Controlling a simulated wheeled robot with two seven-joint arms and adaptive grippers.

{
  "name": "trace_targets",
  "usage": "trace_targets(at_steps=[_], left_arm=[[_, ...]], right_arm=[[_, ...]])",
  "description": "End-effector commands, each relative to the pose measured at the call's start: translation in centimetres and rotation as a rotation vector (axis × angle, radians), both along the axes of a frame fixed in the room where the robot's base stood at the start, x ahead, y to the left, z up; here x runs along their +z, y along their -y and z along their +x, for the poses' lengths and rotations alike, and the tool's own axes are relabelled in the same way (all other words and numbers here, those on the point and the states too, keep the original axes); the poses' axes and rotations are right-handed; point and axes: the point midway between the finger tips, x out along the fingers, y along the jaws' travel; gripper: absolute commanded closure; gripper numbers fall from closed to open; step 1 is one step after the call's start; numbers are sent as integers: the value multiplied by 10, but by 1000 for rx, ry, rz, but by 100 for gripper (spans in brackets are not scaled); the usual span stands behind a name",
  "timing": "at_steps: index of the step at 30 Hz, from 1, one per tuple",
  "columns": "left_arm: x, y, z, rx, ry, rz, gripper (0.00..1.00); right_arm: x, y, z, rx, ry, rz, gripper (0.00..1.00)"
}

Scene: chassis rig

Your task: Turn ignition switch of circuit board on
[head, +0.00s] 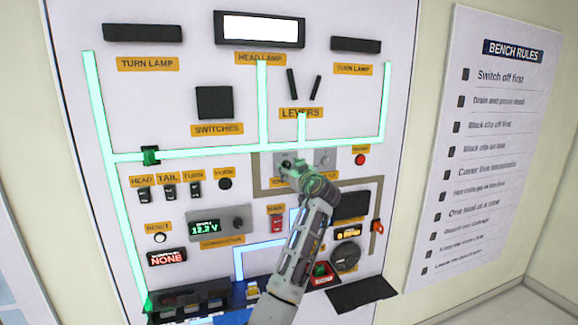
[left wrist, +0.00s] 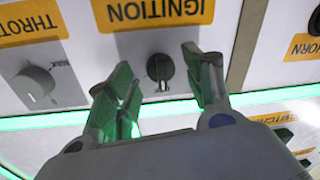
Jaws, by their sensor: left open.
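The ignition switch is a small black rotary knob (left wrist: 160,68) on a grey plate, below the orange IGNITION label (left wrist: 165,12) in the left wrist view. That view is turned over relative to the head view. My left gripper (left wrist: 158,92) is open, with its green-padded fingers on either side of the knob's front. I see no clear contact with the knob. In the head view my left gripper (head: 298,170) is at the panel's middle, below the LEVERS label (head: 301,113), and it hides much of the ignition area. My right gripper is not in view.
A grey throttle knob (left wrist: 34,84) sits beside the ignition knob. The panel (head: 180,90) has glowing green lines, a lit head lamp (head: 261,29), a voltage display (head: 206,228) and a red NONE display (head: 166,258). A red button (head: 360,160) is right of the gripper.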

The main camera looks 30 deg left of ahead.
Motion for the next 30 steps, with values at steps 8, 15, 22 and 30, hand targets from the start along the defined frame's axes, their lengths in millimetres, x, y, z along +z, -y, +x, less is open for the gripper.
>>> trace_targets(at_steps=[8, 15, 22, 30], left_arm=[[0, -10, 7, 1, -1, -1, 48], [0, -10, 7, 0, 0, -1, 48], [0, -10, 7, 0, -1, -1, 75], [0, -10, 7, 0, -1, 0, 94]], right_arm=[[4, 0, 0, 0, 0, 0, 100], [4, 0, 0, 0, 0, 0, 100], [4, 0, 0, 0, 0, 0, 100], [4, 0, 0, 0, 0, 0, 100]])
